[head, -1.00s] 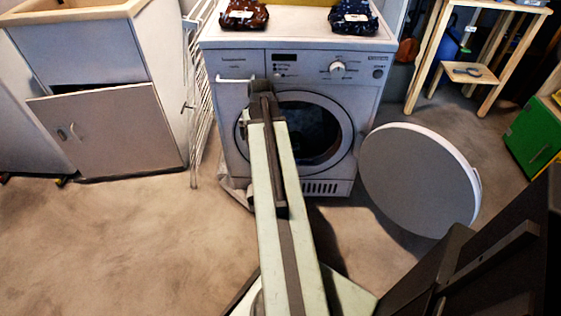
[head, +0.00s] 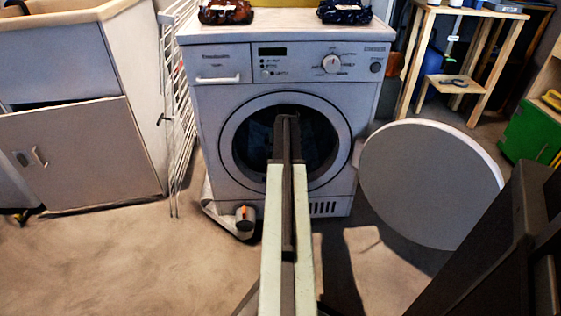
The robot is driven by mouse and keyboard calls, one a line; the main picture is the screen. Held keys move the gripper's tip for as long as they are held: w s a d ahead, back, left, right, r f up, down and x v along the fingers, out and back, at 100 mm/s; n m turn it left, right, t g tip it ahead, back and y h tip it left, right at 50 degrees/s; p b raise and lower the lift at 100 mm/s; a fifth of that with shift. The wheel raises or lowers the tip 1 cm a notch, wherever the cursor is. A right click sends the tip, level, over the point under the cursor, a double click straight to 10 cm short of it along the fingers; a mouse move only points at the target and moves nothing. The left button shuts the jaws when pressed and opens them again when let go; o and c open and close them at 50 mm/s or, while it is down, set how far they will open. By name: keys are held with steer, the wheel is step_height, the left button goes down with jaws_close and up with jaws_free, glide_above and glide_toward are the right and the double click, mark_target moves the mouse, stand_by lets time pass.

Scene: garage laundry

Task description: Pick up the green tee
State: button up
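I cannot make out a green tee in the head view. The white washing machine (head: 215,110) stands ahead with its round door (head: 430,185) swung open to the right. Its drum opening (head: 313,135) is dark, with dim bluish shapes inside that I cannot identify. My arm reaches forward from the bottom of the picture, and its end with my gripper (head: 287,125) is in front of or just inside the drum opening. The fingers cannot be made out, so I cannot tell whether they are open or shut or hold anything.
A white cloth (head: 217,213) lies at the washer's lower left, with a small grey and orange object (head: 243,218) beside it. A white folded rack (head: 175,110) and cabinet (head: 80,155) stand left. Two dark patterned bundles (head: 226,12) (head: 345,11) sit on top. The left floor is clear.

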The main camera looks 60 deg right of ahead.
steer(key=w+d, duration=0.2)
steer(key=d, duration=0.1)
steer(key=shift+w+d, duration=0.1)
steer(key=shift+w, duration=0.2)
steer(key=b+x, duration=0.5)
steer(key=shift+f, duration=0.2)
steer(key=shift+r, duration=0.15)
steer(key=shift+c, duration=0.3)
steer(key=c, duration=1.9)
